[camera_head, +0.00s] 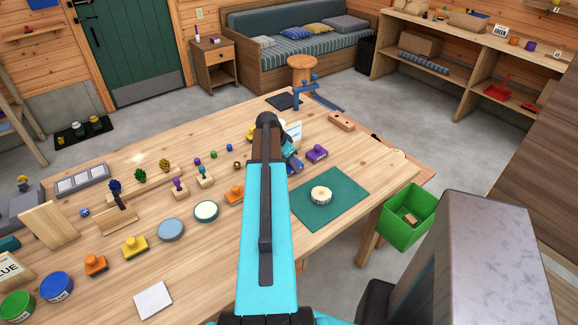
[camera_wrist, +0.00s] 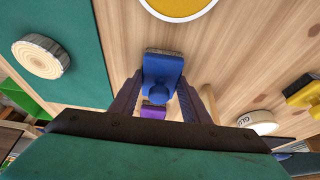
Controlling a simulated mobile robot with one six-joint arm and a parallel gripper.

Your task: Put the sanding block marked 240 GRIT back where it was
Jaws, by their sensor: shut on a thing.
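My gripper (camera_wrist: 160,80) is shut on a blue sanding block (camera_wrist: 162,65) with a rounded knob, its fingers on both sides. No grit marking is readable on it. In the head view, a bit of blue (camera_head: 292,165) shows beside my arm, which hides most of the gripper. A purple block (camera_head: 317,153) stands on the table just right of it and also shows behind the blue one in the wrist view (camera_wrist: 153,112). Other knobbed blocks are orange (camera_head: 234,196), yellow (camera_head: 133,246) and orange (camera_head: 95,264), along the left of the table.
A green mat (camera_head: 345,188) with a round wood slice (camera_head: 320,195) lies right of my arm. Round tins (camera_head: 206,211), small pegs and stands crowd the table's left. A green bin (camera_head: 405,212) is off the right edge.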

